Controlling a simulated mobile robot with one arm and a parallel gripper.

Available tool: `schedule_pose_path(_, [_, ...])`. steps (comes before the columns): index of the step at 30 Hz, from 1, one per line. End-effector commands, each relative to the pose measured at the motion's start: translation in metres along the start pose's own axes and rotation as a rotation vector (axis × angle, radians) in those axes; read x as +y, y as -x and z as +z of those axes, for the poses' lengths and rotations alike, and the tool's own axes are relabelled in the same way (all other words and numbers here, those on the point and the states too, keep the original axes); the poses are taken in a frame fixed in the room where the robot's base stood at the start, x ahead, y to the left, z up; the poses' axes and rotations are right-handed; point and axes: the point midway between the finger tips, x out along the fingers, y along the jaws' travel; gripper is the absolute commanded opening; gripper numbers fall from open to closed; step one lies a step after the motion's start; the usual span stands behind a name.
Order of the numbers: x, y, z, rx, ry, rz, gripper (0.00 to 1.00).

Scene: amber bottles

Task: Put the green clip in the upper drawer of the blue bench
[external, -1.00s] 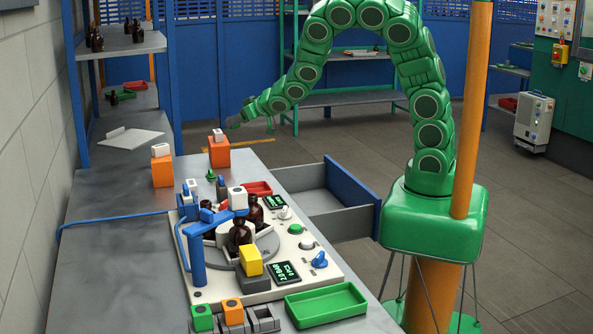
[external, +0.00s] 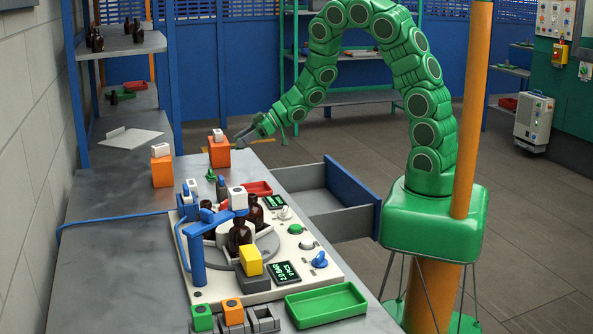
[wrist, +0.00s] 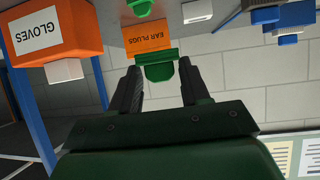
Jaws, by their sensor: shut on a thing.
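The green clip (wrist: 159,72) shows between the two dark fingers of my gripper (wrist: 158,82) in the wrist view, in front of an orange EAR PLUGS box. In the external view my gripper (external: 243,136) hangs above the far right end of the grey-topped bench, with its fingers pointing down and left; the clip is too small to make out there. A drawer (external: 352,192) with a blue front is pulled out on the bench's right side, nearer the camera than my gripper. The visible part of its grey inside looks empty.
Orange boxes (external: 219,155) with white tops stand on the bench near my gripper. A turntable machine (external: 275,290) with amber bottles and a blue arm fills the middle. A green tray (external: 326,305) sits at the front right.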

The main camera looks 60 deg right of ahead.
Motion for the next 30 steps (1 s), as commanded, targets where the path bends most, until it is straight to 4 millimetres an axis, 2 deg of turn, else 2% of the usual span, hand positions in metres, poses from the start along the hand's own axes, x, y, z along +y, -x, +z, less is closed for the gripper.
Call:
schedule_pose_path(9, [-0.026,0.023,0.020,0.003,0.107,-0.192,0.18])
schedule_pose_path(15, [-0.036,0.034,0.027,0.001,0.140,-0.254,0.18])
schedule_pose_path(30, [-0.038,0.034,0.033,0.001,0.144,-0.266,0.18])
